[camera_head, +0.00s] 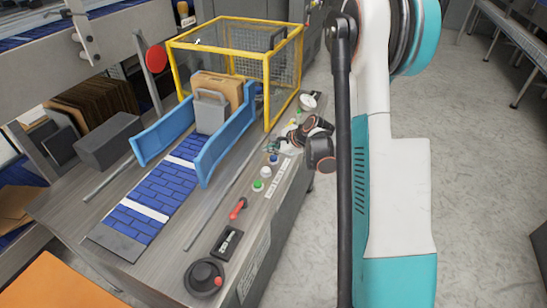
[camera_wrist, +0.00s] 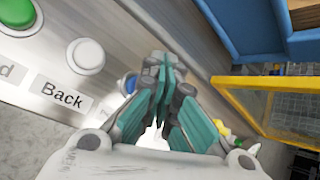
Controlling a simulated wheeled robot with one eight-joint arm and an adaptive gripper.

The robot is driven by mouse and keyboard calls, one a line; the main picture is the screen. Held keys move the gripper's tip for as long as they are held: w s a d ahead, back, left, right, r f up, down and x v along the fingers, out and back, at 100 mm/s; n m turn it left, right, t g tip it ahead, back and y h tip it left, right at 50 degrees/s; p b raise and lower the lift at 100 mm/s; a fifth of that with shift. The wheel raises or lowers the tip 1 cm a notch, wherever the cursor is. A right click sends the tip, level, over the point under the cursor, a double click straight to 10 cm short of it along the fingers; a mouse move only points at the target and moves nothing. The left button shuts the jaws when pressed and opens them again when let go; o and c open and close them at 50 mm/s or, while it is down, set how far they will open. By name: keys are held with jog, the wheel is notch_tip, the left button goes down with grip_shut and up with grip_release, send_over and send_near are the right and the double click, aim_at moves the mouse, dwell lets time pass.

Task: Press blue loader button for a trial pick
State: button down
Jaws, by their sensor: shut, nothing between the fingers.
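The blue button (camera_head: 274,158) is on the control strip along the table's right side, just beyond a white button (camera_head: 265,171) and a green button (camera_head: 258,185). In the wrist view the blue button (camera_wrist: 128,83) is partly hidden behind the left side of my gripper (camera_wrist: 160,62). My gripper's teal-padded fingers are closed together and empty. In the head view my gripper (camera_head: 284,146) is low over the strip, right by the blue button. I cannot tell whether it touches the panel.
A yellow-framed mesh cage (camera_head: 240,45) stands beyond the strip, close to my gripper. Blue side guides (camera_head: 228,130) flank a blue belt (camera_head: 160,190) with a cardboard box (camera_head: 218,87) at its far end. A red lever (camera_head: 238,208) and a dark knob (camera_head: 204,277) are nearer.

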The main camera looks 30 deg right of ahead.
aim_at(272, 158)
jog(key=shift+f, duration=0.1)
jog(key=shift+f, duration=0.35)
jog(key=shift+f, duration=0.45)
dwell(0.9)
jog(key=shift+r, duration=0.1)
jog(key=shift+r+p, duration=0.4)
jog(key=shift+r, duration=0.5)
jog(key=shift+r+p, duration=1.5)
jog(key=shift+r, duration=0.95)
